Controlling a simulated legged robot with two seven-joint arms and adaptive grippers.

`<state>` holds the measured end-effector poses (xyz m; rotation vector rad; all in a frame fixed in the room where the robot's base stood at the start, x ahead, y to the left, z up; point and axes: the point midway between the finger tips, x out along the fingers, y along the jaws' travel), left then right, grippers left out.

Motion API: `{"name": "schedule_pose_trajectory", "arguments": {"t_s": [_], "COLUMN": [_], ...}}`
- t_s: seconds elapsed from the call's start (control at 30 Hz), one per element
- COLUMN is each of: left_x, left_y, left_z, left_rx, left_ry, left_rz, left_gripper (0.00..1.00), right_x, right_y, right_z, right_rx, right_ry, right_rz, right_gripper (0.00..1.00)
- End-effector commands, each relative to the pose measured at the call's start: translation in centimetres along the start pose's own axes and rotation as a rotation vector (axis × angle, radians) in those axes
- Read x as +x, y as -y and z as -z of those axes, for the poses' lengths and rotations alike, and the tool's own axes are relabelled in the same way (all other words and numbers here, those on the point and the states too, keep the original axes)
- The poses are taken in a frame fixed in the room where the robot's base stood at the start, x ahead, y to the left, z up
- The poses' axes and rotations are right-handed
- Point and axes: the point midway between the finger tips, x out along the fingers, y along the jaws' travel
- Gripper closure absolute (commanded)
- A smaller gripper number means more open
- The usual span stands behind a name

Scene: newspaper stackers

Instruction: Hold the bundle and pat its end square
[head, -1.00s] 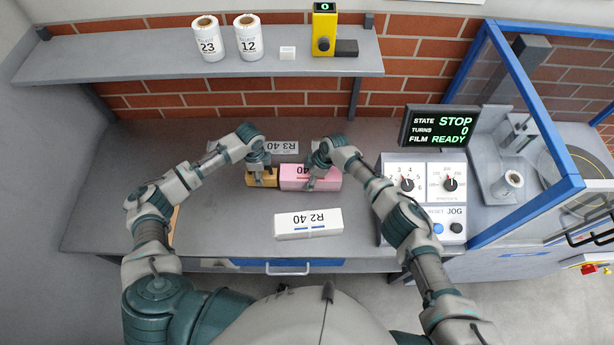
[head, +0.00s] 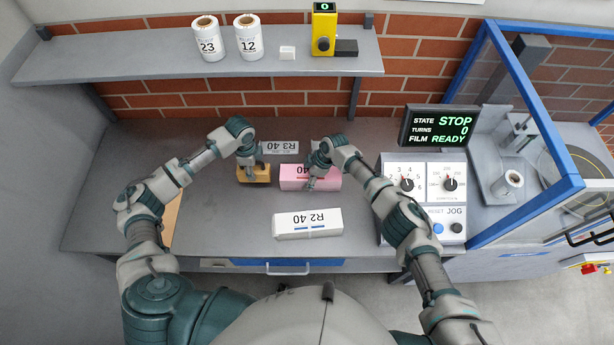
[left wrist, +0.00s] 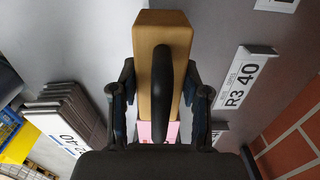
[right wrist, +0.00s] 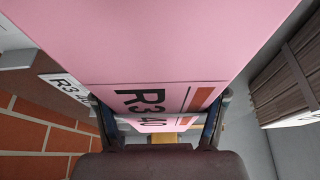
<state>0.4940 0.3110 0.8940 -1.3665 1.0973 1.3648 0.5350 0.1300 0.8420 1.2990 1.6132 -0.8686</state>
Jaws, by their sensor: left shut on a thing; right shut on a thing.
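The pink-topped bundle (head: 296,171) marked 40 lies on the bench. My right gripper (head: 318,182) is shut on its right part. In the right wrist view the bundle (right wrist: 150,45) fills the top, with its R3 40 print between the fingers. My left gripper (head: 250,176) is shut on a tan block with a dark handle. The block (head: 262,175) is left of the bundle's left end, with a small gap between them. In the left wrist view the block (left wrist: 150,25) and its handle (left wrist: 162,75) lie between the fingers, and a pink strip of the bundle shows beyond.
A white-topped R2 40 bundle (head: 307,223) lies in front of the pink one. An R3 40 plate (head: 280,147) stands behind. A control panel (head: 427,187) is at the right. The bench's left part is mostly clear.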

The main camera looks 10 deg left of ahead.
Motion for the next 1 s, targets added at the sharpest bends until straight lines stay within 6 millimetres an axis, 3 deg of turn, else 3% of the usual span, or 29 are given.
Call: {"name": "schedule_pose_trajectory", "arguments": {"t_s": [0.4,0.73,0.77,0.87,1.0], "left_x": [-3.5,-4.1,-4.1,-4.0,-4.1], "left_y": [0.1,0.0,0.0,0.0,0.0], "left_z": [0.0,0.0,0.0,0.0,0.0], "left_rx": [0.000,0.000,0.000,0.000,0.000], "left_ry": [-0.001,-0.001,-0.001,-0.001,-0.001], "left_rz": [0.001,0.001,0.001,0.001,0.001], "left_gripper": [0.99,0.99,0.99,0.99,0.99], "right_x": [0.5,0.5,0.5,0.4,0.2], "right_y": [0.3,0.3,0.3,0.3,0.2], "right_z": [-0.4,-0.4,-0.4,-0.3,-0.2], "right_rx": [0.007,0.006,0.006,0.005,0.003], "right_ry": [0.004,0.005,0.005,0.004,0.003], "right_rz": [0.008,0.009,0.009,0.008,0.004], "right_gripper": [0.99,0.99,0.27,0.02,0.00]}}
